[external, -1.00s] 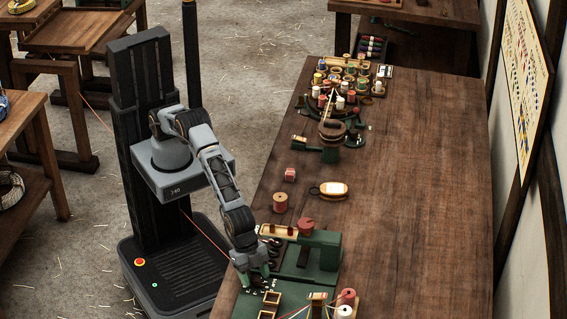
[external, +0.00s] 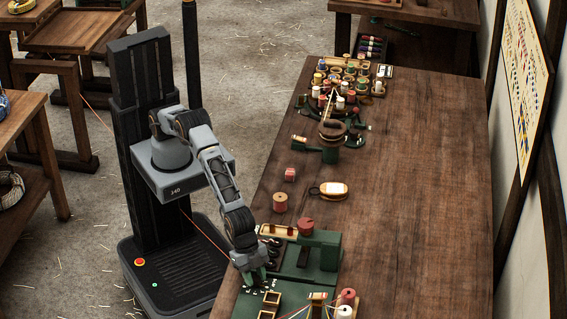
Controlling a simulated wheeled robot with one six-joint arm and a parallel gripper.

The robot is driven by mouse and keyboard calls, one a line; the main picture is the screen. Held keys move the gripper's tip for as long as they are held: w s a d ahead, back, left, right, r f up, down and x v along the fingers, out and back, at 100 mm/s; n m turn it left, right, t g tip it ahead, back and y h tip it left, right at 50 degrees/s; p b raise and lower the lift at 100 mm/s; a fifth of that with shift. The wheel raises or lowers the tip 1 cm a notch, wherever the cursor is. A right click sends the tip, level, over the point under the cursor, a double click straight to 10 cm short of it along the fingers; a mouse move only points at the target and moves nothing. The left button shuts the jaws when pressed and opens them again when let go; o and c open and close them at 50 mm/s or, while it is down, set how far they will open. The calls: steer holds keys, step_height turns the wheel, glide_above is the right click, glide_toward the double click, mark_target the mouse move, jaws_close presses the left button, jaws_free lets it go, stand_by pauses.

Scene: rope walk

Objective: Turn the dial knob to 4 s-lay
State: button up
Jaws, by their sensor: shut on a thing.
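My gripper (external: 255,277) points down at the near left end of the long workbench, over the front corner of a green machine (external: 319,257). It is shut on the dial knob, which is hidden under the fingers. Small pale marks of the dial show around the fingertips on the green panel. The marks are too small to read, so I cannot tell which setting the knob points at.
A red knob (external: 306,228) stands on the green machine. Open wooden boxes (external: 271,299) and several spools (external: 347,297) are close by at the front. A larger spool (external: 280,202) stands behind. The bench's right side (external: 420,200) is clear.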

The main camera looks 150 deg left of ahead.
steer(key=shift+n, duration=0.3)
steer(key=n+y+b, duration=0.1)
steer(key=n+b, duration=0.1)
steer(key=n, duration=0.1)
steer(key=shift+f+b, duration=0.15)
steer(key=shift+b, duration=0.15)
steer(key=n+y+b, duration=0.1)
steer(key=n, duration=0.2)
steer(key=shift+d+n+g+y, duration=0.1)
steer(key=shift+n+g+y, duration=0.2)
steer(key=shift+y, duration=0.1)
steer(key=n, duration=0.2)
steer(key=n+g, duration=0.1)
steer(key=shift+w+r+y+p, duration=0.1)
steer(key=shift+r+y+p, duration=0.15)
steer(key=shift+y+p, duration=0.15)
steer(key=shift+n+g+p, duration=0.4)
steer(key=shift+n+p, duration=0.45)
steer(key=shift+n, duration=0.35)
steer(key=shift+n+y+p, duration=0.3)
steer(key=shift+n+p, duration=0.25)
steer(key=shift+n, duration=0.05)
steer(key=shift+f+n+g, duration=0.1)
steer(key=shift+n+g, duration=0.2)
